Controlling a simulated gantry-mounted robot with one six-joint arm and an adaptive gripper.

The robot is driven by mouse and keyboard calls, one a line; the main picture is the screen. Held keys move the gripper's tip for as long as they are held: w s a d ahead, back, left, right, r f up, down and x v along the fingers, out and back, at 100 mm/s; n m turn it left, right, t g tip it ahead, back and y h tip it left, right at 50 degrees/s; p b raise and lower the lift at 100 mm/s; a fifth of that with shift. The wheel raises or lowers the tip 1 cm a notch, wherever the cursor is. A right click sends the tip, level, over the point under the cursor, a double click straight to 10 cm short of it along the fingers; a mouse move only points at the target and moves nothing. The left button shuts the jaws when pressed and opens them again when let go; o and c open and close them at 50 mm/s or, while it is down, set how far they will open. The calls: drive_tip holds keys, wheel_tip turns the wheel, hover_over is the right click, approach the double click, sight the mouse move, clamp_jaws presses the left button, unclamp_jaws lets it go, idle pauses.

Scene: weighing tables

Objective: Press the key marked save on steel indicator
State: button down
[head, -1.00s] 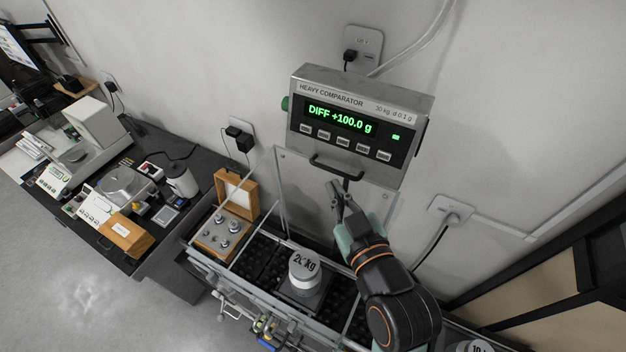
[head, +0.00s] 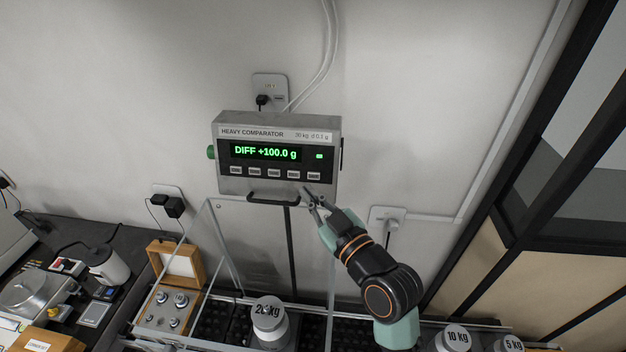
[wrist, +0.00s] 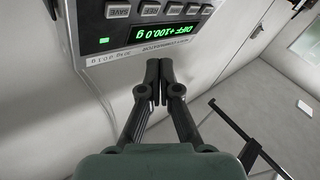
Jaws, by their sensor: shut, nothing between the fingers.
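The steel indicator (head: 277,184), labelled HEAVY COMPARATOR, hangs on the wall and reads DIFF +100.0 g in green. A row of several keys runs below its display. The save key (head: 313,176) is at the right end of the row. The wrist view shows the indicator upside down, and there the save key (wrist: 118,11) is at the left end with its label readable. My gripper (head: 308,193) is just below the indicator's lower right corner in the head view. Its fingers are together and empty. In the wrist view the fingertips (wrist: 165,68) appear apart from the save key.
A black handle (head: 272,199) sits under the indicator. Clear glass panels (head: 222,235) stand below it around a 20 kg weight (head: 268,318). A wall socket (head: 388,220) is to the right of my gripper. The wall right of the indicator is bare.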

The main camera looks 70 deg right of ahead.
sight(304, 169)
drive_tip(key=shift+w+d+f+b, duration=0.25)
drive_tip(key=shift+d+b, duration=0.2)
drive_tip(key=shift+d, duration=0.45)
drive_tip(key=shift+w+d+f+b, duration=0.3)
drive_tip(key=shift+d+b, duration=0.15)
drive_tip(key=shift+d, duration=0.4)
drive_tip(key=shift+w+d+f+b, duration=0.25)
drive_tip(key=shift+d+b, duration=0.2)
drive_tip(key=shift+d, duration=0.45)
drive_tip(key=shift+d+f+b, duration=0.1)
drive_tip(key=shift+d+b, duration=0.3)
drive_tip(key=shift+w+d+f+b, duration=0.1)
drive_tip(key=shift+d+f+b, duration=0.05)
drive_tip(key=shift+d+b, duration=0.2)
drive_tip(key=shift+a, duration=0.1)
drive_tip(key=shift+s+a+r+p, duration=0.1)
drive_tip(key=shift+a+r+p, duration=0.1)
drive_tip(key=shift+a, duration=0.15)
drive_tip(key=shift+s+a+r+p, duration=0.1)
drive_tip(key=shift+a+p, duration=0.1)
drive_tip(key=shift+a, duration=0.1)
drive_tip(key=shift+s+a+r+p, duration=0.2)
drive_tip(key=shift+a+p, duration=0.2)
drive_tip(key=shift+a, duration=0.4)
drive_tip(key=shift+s+a+r+p, duration=0.25)
drive_tip(key=shift+a+p, duration=0.15)
drive_tip(key=shift+a, duration=0.35)
drive_tip(key=shift+s+a+r+p, duration=0.2)
drive_tip(key=shift+a+p, duration=0.2)
drive_tip(key=shift+a, duration=0.4)
